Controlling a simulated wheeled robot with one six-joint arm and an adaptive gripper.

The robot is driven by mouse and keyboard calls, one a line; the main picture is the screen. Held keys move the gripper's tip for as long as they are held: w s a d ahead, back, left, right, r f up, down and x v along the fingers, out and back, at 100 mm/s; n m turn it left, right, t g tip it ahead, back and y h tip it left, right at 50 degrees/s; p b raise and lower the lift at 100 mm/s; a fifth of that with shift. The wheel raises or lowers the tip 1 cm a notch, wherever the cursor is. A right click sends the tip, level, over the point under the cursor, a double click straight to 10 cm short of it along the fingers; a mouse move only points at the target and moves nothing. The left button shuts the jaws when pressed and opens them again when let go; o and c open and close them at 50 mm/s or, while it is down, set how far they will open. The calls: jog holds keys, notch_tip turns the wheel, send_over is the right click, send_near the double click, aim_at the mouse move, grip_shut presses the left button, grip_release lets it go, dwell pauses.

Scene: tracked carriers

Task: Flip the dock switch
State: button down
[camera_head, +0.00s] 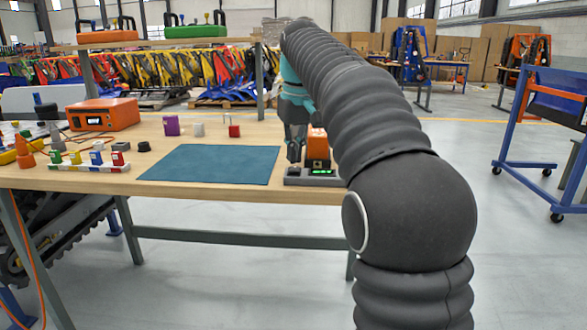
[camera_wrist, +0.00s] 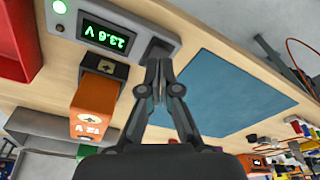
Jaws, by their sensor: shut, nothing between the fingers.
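The dock also shows in the head view (camera_head: 296,181) near the table's right end. A dark raised part (camera_wrist: 160,47) at the dock's end, possibly the switch, is partly hidden by my fingertips. My gripper (camera_wrist: 159,66) is shut and empty, its tips close to that part; contact cannot be told. In the head view my gripper (camera_head: 294,152) points down beside the dock. An orange battery (camera_wrist: 95,107) stands at the dock.
A teal mat (camera_head: 210,164) lies left of the dock. Purple (camera_head: 171,125), white (camera_head: 198,129) and red (camera_head: 234,131) blocks stand behind it. An orange box (camera_head: 103,114) is farther left. A shelf (camera_head: 165,43) rises behind.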

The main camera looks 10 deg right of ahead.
aim_at(294, 171)
jog(key=shift+f+b, duration=0.7)
jog(key=shift+f, duration=0.35)
dwell(0.9)
jog(key=shift+r, duration=0.1)
notch_tip(294, 171, up, 5)
jog(key=p, duration=0.5)
jog(key=shift+p, duration=0.3)
jog(key=shift+r, duration=0.9)
